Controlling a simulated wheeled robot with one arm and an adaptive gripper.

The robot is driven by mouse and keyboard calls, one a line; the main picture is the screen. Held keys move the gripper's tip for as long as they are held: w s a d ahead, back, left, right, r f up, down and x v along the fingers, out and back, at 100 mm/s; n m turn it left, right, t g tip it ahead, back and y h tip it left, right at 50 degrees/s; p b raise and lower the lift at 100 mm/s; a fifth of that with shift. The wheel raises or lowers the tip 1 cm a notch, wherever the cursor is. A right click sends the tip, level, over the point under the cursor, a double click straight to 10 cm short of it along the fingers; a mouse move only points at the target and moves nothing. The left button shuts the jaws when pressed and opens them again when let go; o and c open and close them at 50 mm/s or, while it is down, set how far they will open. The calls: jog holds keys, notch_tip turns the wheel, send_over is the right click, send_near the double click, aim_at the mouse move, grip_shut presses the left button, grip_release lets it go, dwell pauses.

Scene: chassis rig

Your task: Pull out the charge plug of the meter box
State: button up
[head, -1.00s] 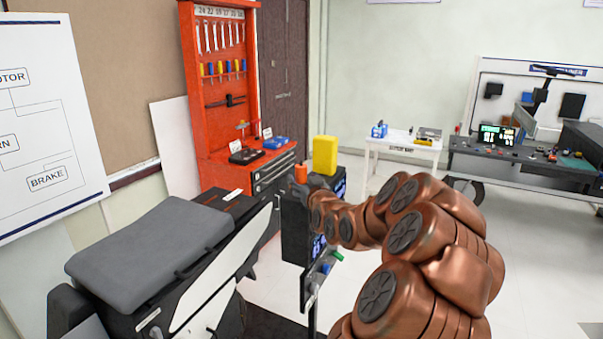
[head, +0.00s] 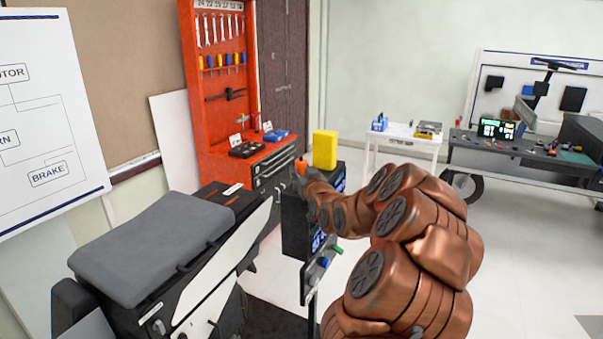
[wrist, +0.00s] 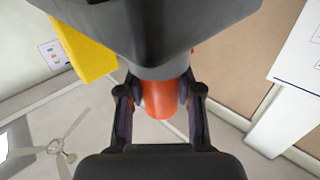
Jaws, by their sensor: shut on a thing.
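My gripper (head: 300,183) is small and partly hidden in the head view. Whether the plug is still seated cannot be seen.
A grey-padded black machine (head: 150,250) is at left, a red tool cabinet (head: 225,90) behind.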

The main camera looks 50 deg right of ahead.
grip_shut()
jog(key=shift+r, duration=0.1)
